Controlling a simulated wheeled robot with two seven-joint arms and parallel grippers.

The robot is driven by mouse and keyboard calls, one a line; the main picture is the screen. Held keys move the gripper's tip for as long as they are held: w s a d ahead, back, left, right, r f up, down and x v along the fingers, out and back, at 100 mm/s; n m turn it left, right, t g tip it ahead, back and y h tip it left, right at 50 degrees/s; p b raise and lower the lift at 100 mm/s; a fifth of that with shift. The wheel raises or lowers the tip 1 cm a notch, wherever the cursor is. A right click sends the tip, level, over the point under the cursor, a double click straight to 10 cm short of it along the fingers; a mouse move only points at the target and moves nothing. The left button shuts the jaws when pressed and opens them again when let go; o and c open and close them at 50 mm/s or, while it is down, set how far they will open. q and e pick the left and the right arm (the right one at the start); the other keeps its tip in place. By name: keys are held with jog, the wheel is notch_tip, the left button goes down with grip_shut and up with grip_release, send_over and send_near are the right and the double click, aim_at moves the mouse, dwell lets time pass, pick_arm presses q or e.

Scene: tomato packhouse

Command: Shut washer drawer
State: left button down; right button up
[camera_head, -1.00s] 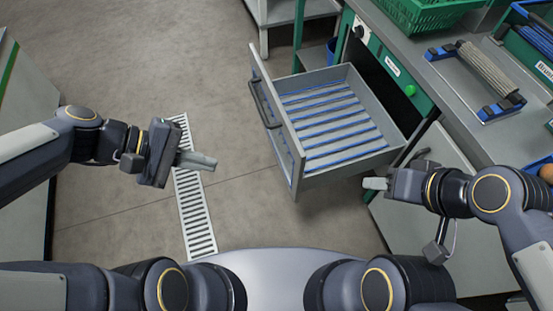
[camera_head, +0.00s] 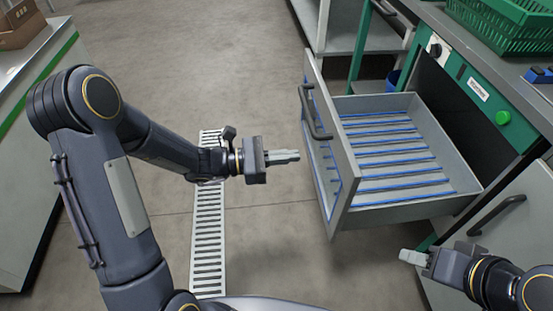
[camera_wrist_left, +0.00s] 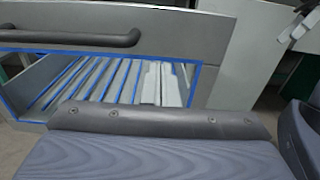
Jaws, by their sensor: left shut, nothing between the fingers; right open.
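The washer drawer (camera_head: 345,190) is pulled out from the green and grey washer (camera_head: 478,90). Its grey front panel has a dark bar handle (camera_head: 308,112), and blue-edged slats line its floor. My left gripper (camera_head: 298,156) is shut and empty, left of the drawer front and apart from it, pointing at it. The left wrist view shows the drawer front (camera_wrist_left: 215,50) close ahead with its handle (camera_wrist_left: 70,36) at upper left. My right gripper (camera_head: 405,256) is open and empty, below the drawer's near side, by the washer's lower door.
A green crate (camera_head: 500,25) stands on the counter at top right. A green button (camera_head: 503,117) and a black knob are on the washer panel. A floor drain (camera_head: 208,240) runs left of the drawer. A bench with a box (camera_head: 18,22) stands at far left. Open floor lies between.

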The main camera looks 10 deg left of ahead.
aim_at(336, 152)
pick_arm(q)
jog(key=b+x, duration=0.1)
jog(key=x, duration=0.7)
jog(key=shift+d+b, duration=0.25)
jog(key=shift+b, duration=0.05)
pick_arm(e)
jog(key=shift+f, duration=0.95)
